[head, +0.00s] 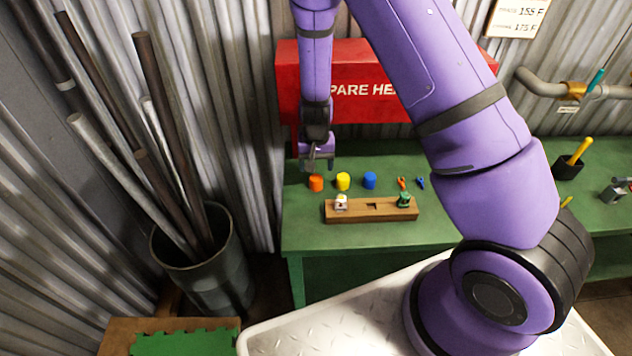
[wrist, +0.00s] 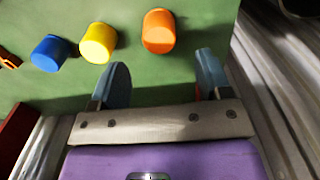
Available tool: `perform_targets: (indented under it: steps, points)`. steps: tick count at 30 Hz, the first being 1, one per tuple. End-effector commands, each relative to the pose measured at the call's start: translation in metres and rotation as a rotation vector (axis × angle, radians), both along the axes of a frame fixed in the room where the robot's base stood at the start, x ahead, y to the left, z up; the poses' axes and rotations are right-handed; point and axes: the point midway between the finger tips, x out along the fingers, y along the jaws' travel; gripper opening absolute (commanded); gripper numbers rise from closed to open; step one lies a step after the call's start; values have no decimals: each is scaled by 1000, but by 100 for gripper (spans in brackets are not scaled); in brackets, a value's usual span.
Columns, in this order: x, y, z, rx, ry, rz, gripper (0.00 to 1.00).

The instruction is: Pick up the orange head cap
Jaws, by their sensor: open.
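The orange head cap (head: 316,183) is a small cylinder standing on the green bench, at the left end of a row of caps. It also shows in the wrist view (wrist: 158,31), beyond the fingertips and roughly between their lines. My gripper (head: 317,163) hangs just above and behind the orange cap in the head view. In the wrist view my gripper (wrist: 163,80) has its two blue-grey fingers spread with nothing between them. The cap is apart from both fingers.
A yellow cap (head: 343,181) and a blue cap (head: 370,180) stand right of the orange one. In front is a wooden block (head: 372,210) holding small parts. A red box (head: 350,80) is behind. Small orange (head: 402,183) and blue (head: 420,182) pieces lie further right.

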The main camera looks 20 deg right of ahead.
Motion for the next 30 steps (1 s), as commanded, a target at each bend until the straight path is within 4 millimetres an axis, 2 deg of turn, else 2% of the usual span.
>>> perform_targets:
  steps: [8,15,18,26,27,30]
  points:
    - [-1,0,-20,0,2,-1,71]
    - [-4,1,-53,1,3,-2,71]
    - [-3,1,-62,2,2,-1,71]
    - [-3,1,-65,1,1,0,71]
    - [-3,1,-65,1,1,0,69]
    - [-3,1,-64,1,1,0,46]
